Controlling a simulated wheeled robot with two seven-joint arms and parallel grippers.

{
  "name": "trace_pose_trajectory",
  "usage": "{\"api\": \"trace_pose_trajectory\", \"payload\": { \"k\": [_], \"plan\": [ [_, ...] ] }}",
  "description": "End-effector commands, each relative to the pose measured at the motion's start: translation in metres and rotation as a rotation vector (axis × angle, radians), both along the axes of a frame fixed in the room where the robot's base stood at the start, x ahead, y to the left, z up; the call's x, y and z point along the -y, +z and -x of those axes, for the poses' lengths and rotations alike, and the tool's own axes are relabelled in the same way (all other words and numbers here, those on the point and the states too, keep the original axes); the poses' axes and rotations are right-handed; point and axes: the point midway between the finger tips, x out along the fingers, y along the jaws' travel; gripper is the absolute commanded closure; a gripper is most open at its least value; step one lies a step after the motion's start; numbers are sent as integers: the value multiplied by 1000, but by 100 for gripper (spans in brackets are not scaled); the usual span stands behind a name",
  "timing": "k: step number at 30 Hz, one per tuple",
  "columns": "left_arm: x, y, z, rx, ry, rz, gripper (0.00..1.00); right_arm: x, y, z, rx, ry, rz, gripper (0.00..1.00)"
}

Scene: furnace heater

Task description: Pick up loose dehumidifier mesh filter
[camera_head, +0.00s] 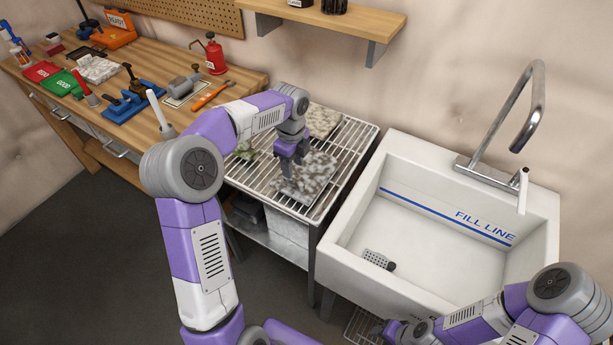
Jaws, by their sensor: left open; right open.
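A flat, square, grey-white mottled panel (308,180), which looks like the mesh filter, lies on the wire rack (347,160) left of the sink. My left gripper (290,164) is open, pointing down at the panel's upper left part and hiding some of it. I cannot tell whether the fingers touch it. A similar greenish mottled panel (322,121) lies at the back of the rack. A greenish piece (243,150) shows at the rack's left, partly behind my arm. My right gripper (380,330) is open at the bottom edge, low in front of the sink, partly cut off.
A white sink (430,240) with a tall faucet stands right of the rack, with a small perforated piece (376,258) inside. A wooden workbench (150,55) with tools and a red oil can (215,54) is at the left. A wall shelf (335,18) hangs above the rack.

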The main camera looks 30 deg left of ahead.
Motion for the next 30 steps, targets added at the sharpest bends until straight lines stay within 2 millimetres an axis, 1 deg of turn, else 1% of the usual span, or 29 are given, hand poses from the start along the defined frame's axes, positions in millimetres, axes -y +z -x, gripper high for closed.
{"api": "trace_pose_trajectory", "payload": {
  "k": [1, 7, 12, 15, 22, 23, 30],
  "plan": [
    [0, -8, 1, -2, 0, 1, 53, 0, -3, 0, 0, 0, 0, 57],
    [1, -25, 3, -2, 1, 1, 53, 0, -10, 0, 0, 0, 0, 57],
    [4, -52, 8, -2, 0, 1, 53, 0, -23, 0, 0, 0, 0, 57],
    [3, -63, 7, -2, 1, 1, 53, 0, -26, 0, 0, 0, 0, 57],
    [3, -63, 7, 1, 1, 0, 53, 0, -25, 0, 0, 0, 0, 57],
    [3, -63, 7, 1, 1, 0, 56, 0, -25, 0, 0, 0, 0, 57],
    [3, -63, 7, 0, 1, 0, 93, 0, -25, 0, 0, 0, 0, 57]
  ]
}}
